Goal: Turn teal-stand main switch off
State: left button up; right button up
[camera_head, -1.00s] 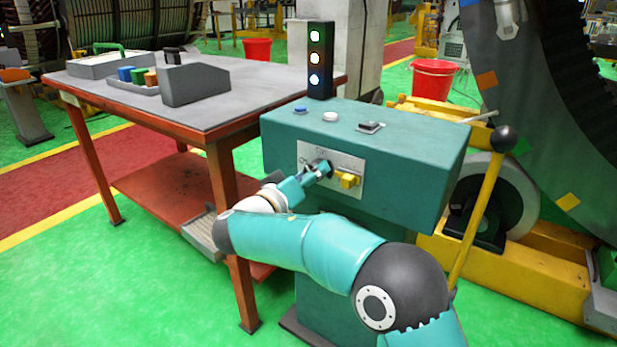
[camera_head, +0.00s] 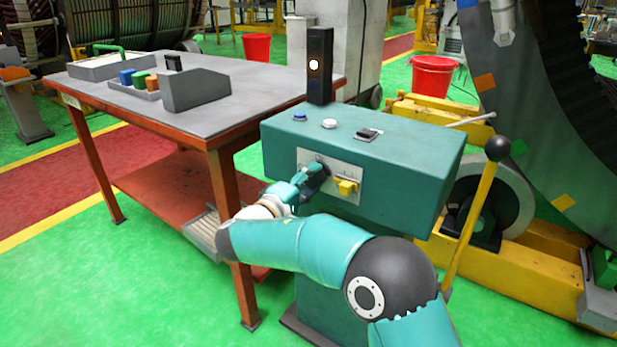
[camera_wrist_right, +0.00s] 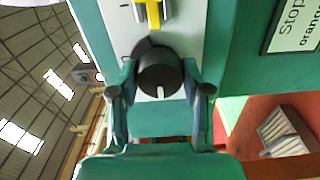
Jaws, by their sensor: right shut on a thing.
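The teal stand (camera_head: 400,165) has a light plate (camera_head: 345,197) on its front face. My right gripper (camera_head: 322,170) is at the left part of that plate. In the right wrist view its two fingers (camera_wrist_right: 160,88) are shut on a round black knob (camera_wrist_right: 158,70) with a white mark, the main switch. A yellow handle (camera_head: 346,186) sits on the plate to the right of the gripper; it also shows at the top of the right wrist view (camera_wrist_right: 152,12). In the head view the gripper mostly hides the knob. My left gripper is not in view.
A signal tower (camera_head: 320,65) on the stand shows one lit lamp in the middle. The stand's top carries a blue button (camera_head: 300,115), a white button (camera_head: 329,124) and a black switch (camera_head: 367,134). A workbench (camera_head: 150,105) stands left; a black-knobbed yellow lever (camera_head: 474,215) rises at right.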

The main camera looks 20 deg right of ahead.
jog(key=shift+w+n, duration=0.1)
jog(key=shift+n, duration=0.4)
jog(key=o, duration=1.2)
jog(key=shift+f, duration=0.1)
jog(key=shift+c, duration=0.2)
jog(key=v, duration=1.2)
jog(key=shift+f, duration=0.1)
